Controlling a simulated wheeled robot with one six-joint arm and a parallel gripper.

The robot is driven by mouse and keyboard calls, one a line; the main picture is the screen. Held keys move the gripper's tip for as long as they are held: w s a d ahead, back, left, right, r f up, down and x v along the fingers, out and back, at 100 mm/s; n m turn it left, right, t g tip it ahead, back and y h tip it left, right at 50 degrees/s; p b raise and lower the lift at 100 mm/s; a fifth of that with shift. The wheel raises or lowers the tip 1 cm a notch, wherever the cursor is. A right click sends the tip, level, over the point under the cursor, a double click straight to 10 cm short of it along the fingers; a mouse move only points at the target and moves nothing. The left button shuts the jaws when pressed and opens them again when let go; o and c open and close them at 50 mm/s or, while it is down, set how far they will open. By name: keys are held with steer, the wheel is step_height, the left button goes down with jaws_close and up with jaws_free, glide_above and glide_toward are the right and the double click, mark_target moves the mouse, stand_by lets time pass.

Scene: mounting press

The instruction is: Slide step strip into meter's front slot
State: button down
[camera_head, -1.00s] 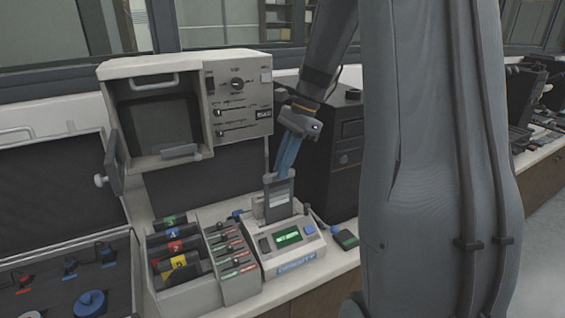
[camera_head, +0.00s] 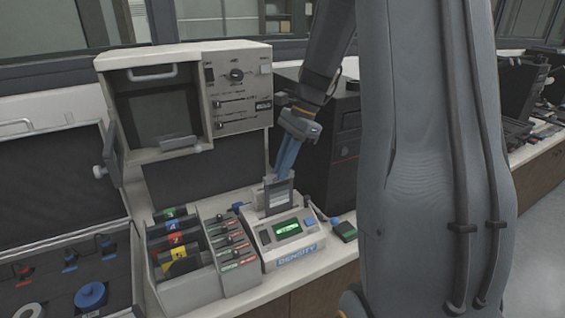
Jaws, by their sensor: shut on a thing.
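The density meter (camera_head: 290,243) is a pale box with a green display and a blue button, standing on the counter right of the racks. The step strip (camera_head: 279,194) is a dark-framed plate with a grey stepped middle, held upright over the back part of the meter. My gripper (camera_head: 282,175) has blue fingers that point down and are shut on the strip's top edge. The strip's lower edge meets the meter's raised back part in the picture. I cannot tell whether it is inside a slot.
A rack of colour-tabbed dark holders (camera_head: 175,245) and a narrower rack (camera_head: 230,250) stand left of the meter. The large pale press unit (camera_head: 190,100) is behind. A black case (camera_head: 335,150) stands behind right, and a small dark device (camera_head: 343,230) lies right of the meter.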

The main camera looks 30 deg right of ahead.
steer(key=shift+f, duration=0.5)
steer(key=c, duration=1.7)
jaws_free()
steer(key=b+v, duration=0.2)
steer(key=v, duration=0.6)
steer(key=shift+f, duration=0.1)
